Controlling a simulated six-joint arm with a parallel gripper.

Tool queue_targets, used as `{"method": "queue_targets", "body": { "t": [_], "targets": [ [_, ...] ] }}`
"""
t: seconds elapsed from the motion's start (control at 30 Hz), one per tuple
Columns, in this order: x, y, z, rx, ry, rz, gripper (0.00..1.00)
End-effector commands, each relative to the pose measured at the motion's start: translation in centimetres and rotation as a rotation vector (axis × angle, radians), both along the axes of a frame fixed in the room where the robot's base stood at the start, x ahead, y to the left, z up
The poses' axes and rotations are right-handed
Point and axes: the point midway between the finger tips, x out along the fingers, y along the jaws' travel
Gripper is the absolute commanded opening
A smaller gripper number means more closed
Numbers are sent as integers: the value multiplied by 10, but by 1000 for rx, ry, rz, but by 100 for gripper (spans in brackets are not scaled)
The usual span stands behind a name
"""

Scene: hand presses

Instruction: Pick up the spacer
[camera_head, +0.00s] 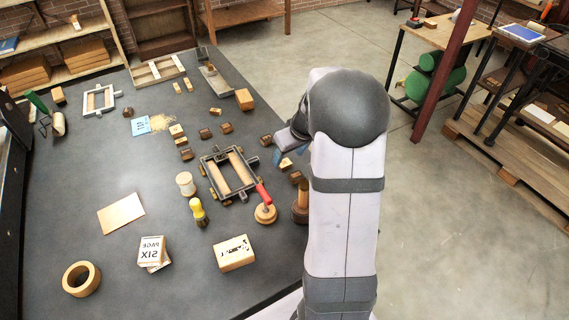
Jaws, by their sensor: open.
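My gripper (279,155) is at the right part of the dark table, largely hidden behind my arm. Its visible fingertip is bluish and points down, close above a small light-topped block (286,164). The jaws are open, and I see nothing held in them. Several small wood and brown blocks lie on the table, and I cannot tell for certain which one is the spacer. One brown block (266,140) lies just left of my gripper. Another (296,177) lies below it in the picture, close to my arm.
A metal frame with wooden bars (205,160) lies left of my gripper. A red-handled round tool (265,212) and a brown-handled tool (300,205) stand in front. The table's left middle (90,175) is clear.

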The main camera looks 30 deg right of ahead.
Motion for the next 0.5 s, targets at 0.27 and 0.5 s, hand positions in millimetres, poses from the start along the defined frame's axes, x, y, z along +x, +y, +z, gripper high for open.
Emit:
{"method": "queue_targets", "body": {
  "t": [0.27,0.5],
  "targets": [
    [10,1,-29,3,4,0,53],
    [15,1,-41,1,2,0,53]
  ]
}}
